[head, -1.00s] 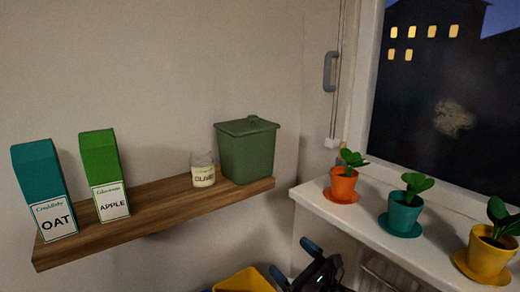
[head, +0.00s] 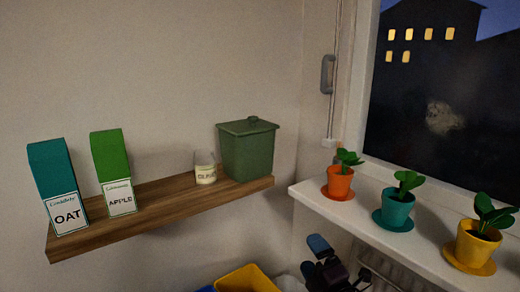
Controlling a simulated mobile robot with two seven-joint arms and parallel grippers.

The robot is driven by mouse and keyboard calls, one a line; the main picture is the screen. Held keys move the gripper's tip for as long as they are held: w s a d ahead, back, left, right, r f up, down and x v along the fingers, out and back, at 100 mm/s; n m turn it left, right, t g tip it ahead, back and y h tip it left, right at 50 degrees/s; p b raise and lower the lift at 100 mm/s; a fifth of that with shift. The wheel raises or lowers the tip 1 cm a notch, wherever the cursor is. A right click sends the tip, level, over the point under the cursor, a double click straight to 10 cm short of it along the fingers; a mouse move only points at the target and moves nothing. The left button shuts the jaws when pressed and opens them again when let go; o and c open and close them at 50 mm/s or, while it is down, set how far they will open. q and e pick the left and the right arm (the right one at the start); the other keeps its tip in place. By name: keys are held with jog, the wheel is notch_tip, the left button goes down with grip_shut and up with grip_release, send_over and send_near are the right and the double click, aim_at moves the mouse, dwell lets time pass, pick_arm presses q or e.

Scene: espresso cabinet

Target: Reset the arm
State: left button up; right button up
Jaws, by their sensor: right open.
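My right gripper (head: 314,259) shows at the bottom of the head view, right of centre. Its blue-tipped fingers are apart, and I see nothing between them. It is below the wall shelf and left of the windowsill in the picture, next to a yellow container. The lower part of my right arm is cut off by the bottom edge. My left gripper is not in view.
A wooden shelf (head: 160,208) holds an oat carton (head: 58,185), an apple carton (head: 113,170), a small jar (head: 205,170) and a green lidded bin (head: 247,150). Orange (head: 339,184), teal (head: 396,212) and yellow (head: 474,248) plant pots stand on the windowsill (head: 425,245). The yellow container (head: 245,280) is low down.

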pick_arm(q)
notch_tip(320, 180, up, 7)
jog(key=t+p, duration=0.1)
jog(key=p, duration=0.5)
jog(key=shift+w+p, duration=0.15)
jog(key=shift+p, duration=0.2)
pick_arm(e)
jog(key=s+d+f+m+g+h, duration=0.2)
jog(key=s+d+f+m, duration=0.3)
jog(key=s, duration=0.7)
jog(key=s+d+f+m+g+h, duration=0.3)
jog(key=s+d+f+m, duration=0.2)
jog(key=s+m, duration=0.4)
jog(key=s+d+f+m+g+h, duration=0.2)
jog(key=s+d+f+m, duration=0.3)
jog(key=s, duration=1.1)
jog(key=m+h, duration=0.1)
jog(key=m, duration=0.2)
jog(key=shift+s, duration=0.15)
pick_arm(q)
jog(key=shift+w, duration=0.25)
pick_arm(e)
jog(key=shift+f, duration=0.15)
